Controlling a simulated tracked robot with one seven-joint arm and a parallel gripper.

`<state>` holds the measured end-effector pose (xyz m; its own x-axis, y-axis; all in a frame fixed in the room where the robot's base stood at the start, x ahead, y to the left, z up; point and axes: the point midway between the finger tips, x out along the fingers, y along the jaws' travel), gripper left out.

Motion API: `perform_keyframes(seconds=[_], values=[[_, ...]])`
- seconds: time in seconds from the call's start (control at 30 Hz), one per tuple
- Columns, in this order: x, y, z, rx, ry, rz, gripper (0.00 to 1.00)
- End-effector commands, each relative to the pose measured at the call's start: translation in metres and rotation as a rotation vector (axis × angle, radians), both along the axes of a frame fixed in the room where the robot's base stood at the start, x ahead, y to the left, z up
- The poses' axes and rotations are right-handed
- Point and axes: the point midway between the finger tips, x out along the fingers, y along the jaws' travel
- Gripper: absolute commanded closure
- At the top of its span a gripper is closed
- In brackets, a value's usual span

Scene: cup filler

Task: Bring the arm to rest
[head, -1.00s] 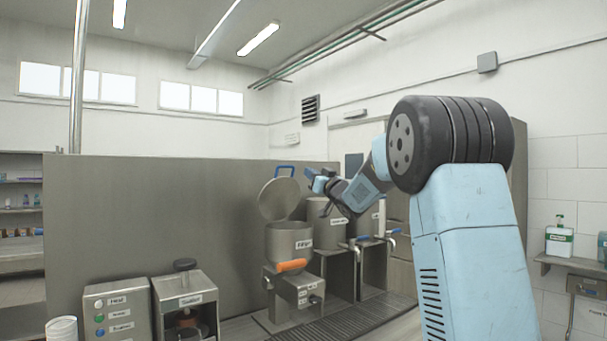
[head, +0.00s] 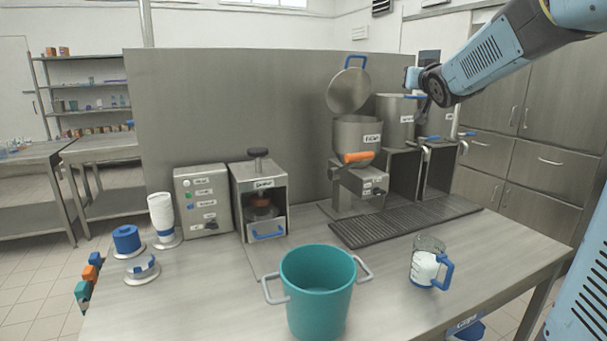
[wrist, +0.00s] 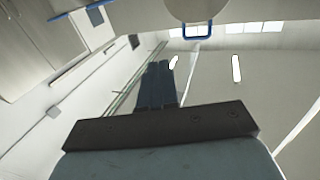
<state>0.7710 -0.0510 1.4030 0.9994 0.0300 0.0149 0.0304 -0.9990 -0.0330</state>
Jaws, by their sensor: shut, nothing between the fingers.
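My arm reaches in from the upper right of the head view, with its end near the filler's pots. My gripper (wrist: 160,68) is shut and empty in the wrist view, its dark fingers together and aimed up towards the ceiling lights. In the head view the arm's end is small, so the fingers are hard to make out. The filler pot (head: 352,138) has its round lid (head: 348,92) raised, with a blue handle. An orange handle (head: 358,157) is on the pot's front.
A teal bucket (head: 318,285) and a clear jug with a blue handle (head: 424,265) stand on the steel bench. A control box (head: 203,200), a sealing press (head: 258,200), stacked white cups (head: 162,215) and a drain grate (head: 400,222) are there too.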

Motion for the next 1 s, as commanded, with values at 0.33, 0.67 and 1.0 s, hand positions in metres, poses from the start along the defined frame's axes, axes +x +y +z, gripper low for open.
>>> perform_keyframes(seconds=[0.33,0.67,1.0], values=[[-0.136,0.003,-0.078,-0.017,0.411,-0.140,1.00],[-0.288,0.030,-0.174,-0.034,0.841,-0.103,1.00],[-0.377,0.051,-0.226,-0.046,1.085,-0.012,1.00]])
